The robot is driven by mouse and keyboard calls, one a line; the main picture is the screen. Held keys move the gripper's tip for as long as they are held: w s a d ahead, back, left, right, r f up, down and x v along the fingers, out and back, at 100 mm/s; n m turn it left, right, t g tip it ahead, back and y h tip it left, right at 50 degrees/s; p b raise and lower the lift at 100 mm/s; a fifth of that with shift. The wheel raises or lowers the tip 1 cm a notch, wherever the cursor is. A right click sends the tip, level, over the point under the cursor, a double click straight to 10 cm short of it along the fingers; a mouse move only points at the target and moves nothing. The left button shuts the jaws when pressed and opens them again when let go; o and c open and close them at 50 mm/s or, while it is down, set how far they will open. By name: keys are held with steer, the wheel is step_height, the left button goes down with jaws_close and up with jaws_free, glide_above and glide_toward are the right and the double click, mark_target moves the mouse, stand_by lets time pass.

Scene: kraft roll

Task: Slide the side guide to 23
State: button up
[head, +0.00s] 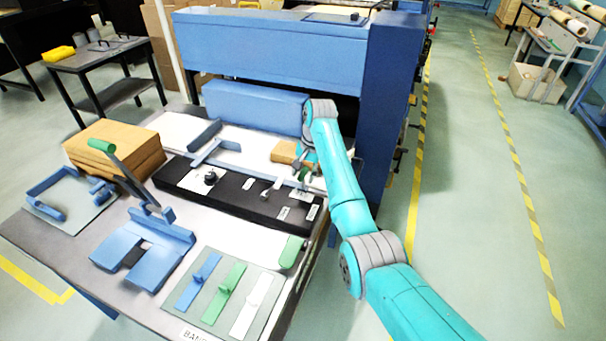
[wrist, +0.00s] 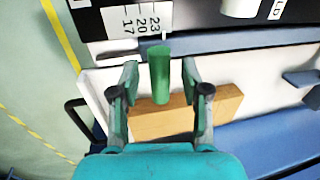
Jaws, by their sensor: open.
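The side guide's green handle (wrist: 160,75) stands between the two fingers of my gripper (wrist: 160,82) in the wrist view. The fingers are open, with a gap on each side of the handle. A blue-grey bar (wrist: 235,40) runs past the handle's top end. The white scale plate (wrist: 135,20), marked 17, 20 and 23, lies just beyond the bar; which mark the guide stands at I cannot tell. In the head view my gripper (head: 302,164) is low over the right end of the table, and the scale plate (head: 301,191) shows beside it. The handle is mostly hidden there.
A cardboard-coloured block (wrist: 185,118) lies beneath my fingers. The black panel (head: 235,200) with knobs and labels is close by. A large blue machine (head: 270,50) stands behind. Blue fixtures (head: 145,245) and a plate with coloured pieces (head: 228,295) occupy the table's front.

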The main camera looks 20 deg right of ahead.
steer(key=shift+f, duration=0.35)
jaws_close()
steer(key=shift+w+a, duration=0.1)
steer(key=shift+a, duration=0.15)
jaws_free()
